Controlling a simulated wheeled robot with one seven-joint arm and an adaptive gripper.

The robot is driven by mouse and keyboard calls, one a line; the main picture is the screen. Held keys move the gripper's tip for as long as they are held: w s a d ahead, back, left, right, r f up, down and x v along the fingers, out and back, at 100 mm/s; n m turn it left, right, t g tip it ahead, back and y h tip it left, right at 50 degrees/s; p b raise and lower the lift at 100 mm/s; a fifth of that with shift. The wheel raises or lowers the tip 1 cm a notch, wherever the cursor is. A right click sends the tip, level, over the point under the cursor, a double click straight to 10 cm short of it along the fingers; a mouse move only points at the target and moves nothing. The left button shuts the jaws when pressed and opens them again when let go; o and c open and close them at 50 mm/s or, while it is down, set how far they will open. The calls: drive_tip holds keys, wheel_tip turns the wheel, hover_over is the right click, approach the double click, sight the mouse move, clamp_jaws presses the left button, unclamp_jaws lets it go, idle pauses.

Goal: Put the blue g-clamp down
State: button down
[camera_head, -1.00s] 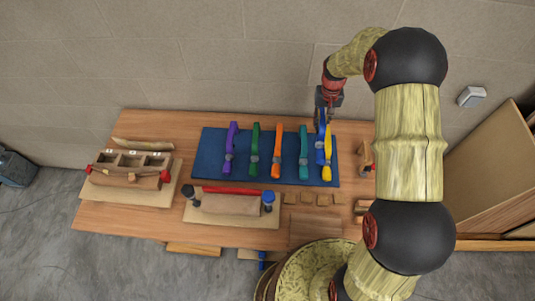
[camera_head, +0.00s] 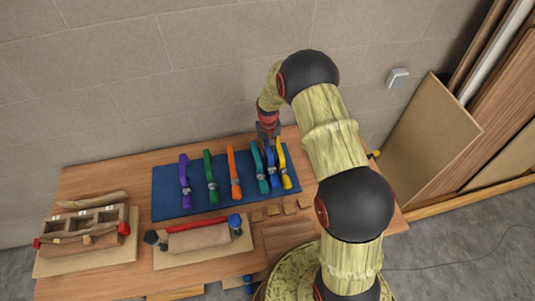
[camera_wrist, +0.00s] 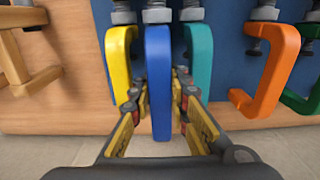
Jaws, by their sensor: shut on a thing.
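The blue g-clamp (camera_head: 271,168) is at the right part of the dark blue mat (camera_head: 167,205), between the teal clamp (camera_head: 259,170) and the yellow clamp (camera_head: 284,168). It looks level with them and seems to rest on the mat; contact is not clear. My gripper (camera_head: 268,138) is at its far end. In the wrist view my gripper (camera_wrist: 160,92) has its fingers on both sides of the blue frame (camera_wrist: 158,75), shut on it. The yellow clamp (camera_wrist: 118,60) and teal clamp (camera_wrist: 200,58) stand close beside the fingers.
Orange (camera_head: 234,172), green (camera_head: 210,177) and purple (camera_head: 185,182) clamps lie in a row on the mat's left. A clamped wooden piece with a red bar (camera_head: 197,225) lies in front. A wooden box (camera_head: 88,222) stands at left. The wall is behind.

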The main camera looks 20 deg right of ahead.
drive_tip(key=shift+f, duration=1.45)
drive_tip(key=shift+f, duration=0.2)
drive_tip(key=c, duration=2)
unclamp_jaws()
drive_tip(key=shift+r, duration=0.1)
